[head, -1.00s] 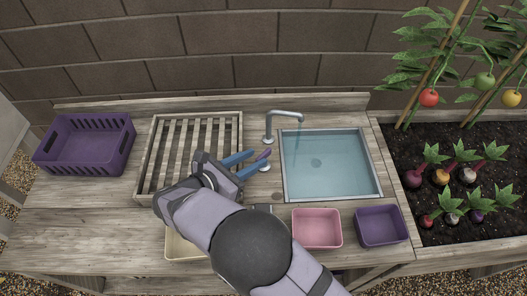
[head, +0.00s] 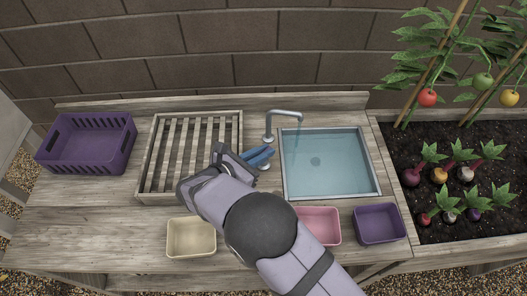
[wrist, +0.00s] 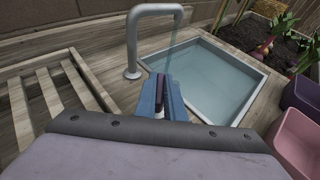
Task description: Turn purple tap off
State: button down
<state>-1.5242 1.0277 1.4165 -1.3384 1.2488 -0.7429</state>
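The purple tap handle (wrist: 160,84) shows in the wrist view as a dark purple piece between the blue fingers of my gripper (wrist: 162,98). The fingers are close together on either side of it and appear shut on it. In the head view my gripper (head: 260,157) is beside the basin's left edge, and its fingers hide most of the handle. The handle's pale round base (head: 265,167) shows just below them. The grey spout (head: 284,113) arches over the basin (head: 327,163), and a thin stream of water (wrist: 171,53) falls from it.
A slatted wooden rack (head: 165,158) is left of the tap, with a purple crate (head: 88,160) beyond it. Cream (head: 191,238), pink (head: 322,226) and purple (head: 379,224) tubs line the front. A planted bed (head: 455,240) is at the right.

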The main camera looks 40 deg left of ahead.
jog(key=shift+m+h+b, duration=0.3)
jog(key=shift+h+b, duration=0.05)
jog(key=shift+h, duration=0.05)
jog(key=shift+a+f+m+h+b, duration=0.1)
jog(key=shift+m+h+b, duration=0.6)
jog(key=shift+h+b, duration=0.15)
jog(key=m+h+b, duration=0.2)
jog(key=shift+w+g+b, duration=0.1)
jog(key=shift+g+b, duration=0.2)
jog(key=shift+g, duration=0.1)
jog(key=shift+r+m+h+b, duration=0.25)
jog(key=shift+m+h+b, duration=0.05)
jog(key=shift+h, duration=0.15)
jog(key=c, duration=1.8)
grip_release()
jog(key=shift+c, duration=0.2)
jog(key=shift+f, duration=0.1)
notch_tip(320, 180, up, 10)
jog(key=shift+r, duration=0.1)
